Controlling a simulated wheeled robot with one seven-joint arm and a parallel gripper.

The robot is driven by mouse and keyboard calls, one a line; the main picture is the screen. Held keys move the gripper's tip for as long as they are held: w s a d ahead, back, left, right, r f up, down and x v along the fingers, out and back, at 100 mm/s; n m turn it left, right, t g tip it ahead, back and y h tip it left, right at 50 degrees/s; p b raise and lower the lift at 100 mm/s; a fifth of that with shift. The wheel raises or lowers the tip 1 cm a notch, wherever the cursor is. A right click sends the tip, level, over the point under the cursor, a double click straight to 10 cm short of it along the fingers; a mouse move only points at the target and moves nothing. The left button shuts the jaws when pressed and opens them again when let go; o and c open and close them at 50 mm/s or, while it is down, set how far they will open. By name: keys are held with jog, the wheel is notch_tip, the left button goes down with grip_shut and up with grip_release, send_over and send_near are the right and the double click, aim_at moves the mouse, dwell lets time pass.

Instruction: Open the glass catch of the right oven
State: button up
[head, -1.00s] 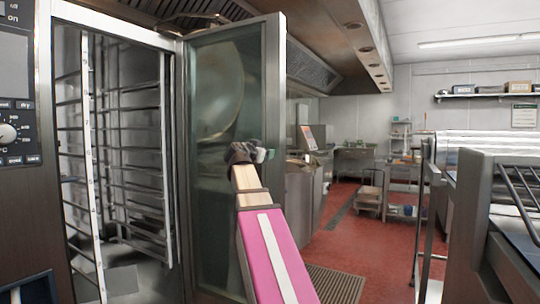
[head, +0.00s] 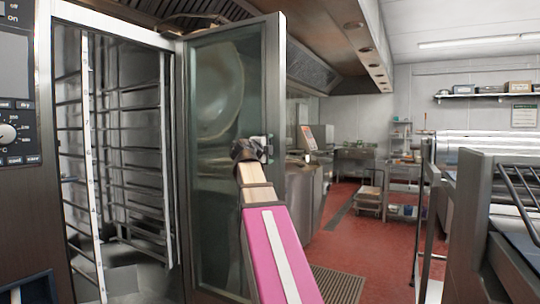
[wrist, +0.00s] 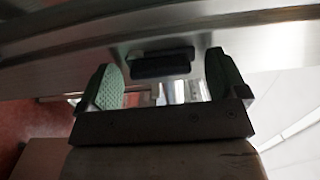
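The right oven's glass door (head: 217,130) stands open in the head view, with a steel frame along its right edge. A small dark piece, which looks like the catch (wrist: 162,65), sits on the steel surface between the fingers. I cannot tell whether the fingers touch it. The catch cannot be made out in the head view.
The oven cavity (head: 130,150) with its rack rails is open at the left, beside a control panel (head: 18,110). A steel rack or counter (head: 475,220) stands at the near right. Red floor (head: 360,235) lies clear between, with a low trolley (head: 369,195) farther back.

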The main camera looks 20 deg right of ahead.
jog(key=shift+o, duration=0.2)
jog(key=v, duration=0.7)
dwell(0.6)
jog(key=w+a+f+n+g+y, duration=0.1)
jog(key=a+f+n+g+y, duration=0.4)
jog(key=f, duration=1.3)
jog(key=w+f+n+y, duration=0.2)
jog(key=f+n, duration=0.7)
jog(key=f, duration=0.8)
jog(key=s+a+f+n+g+y, duration=0.2)
jog(key=s+a+f+n, duration=0.1)
jog(key=f, duration=0.7)
jog(key=s+a+f+n+g+y, duration=0.2)
jog(key=s+a+f+n, duration=0.2)
jog(key=f, duration=0.7)
jog(key=s+a+f+n+g+y, duration=0.2)
jog(key=s+a+f+n, duration=0.1)
jog(key=s+f+n, duration=0.4)
notch_tip(320, 180, down, 4)
jog(key=shift+s+a+r+g+y, duration=0.15)
jog(key=shift+s+g+y, duration=0.2)
jog(key=shift+s, duration=0.5)
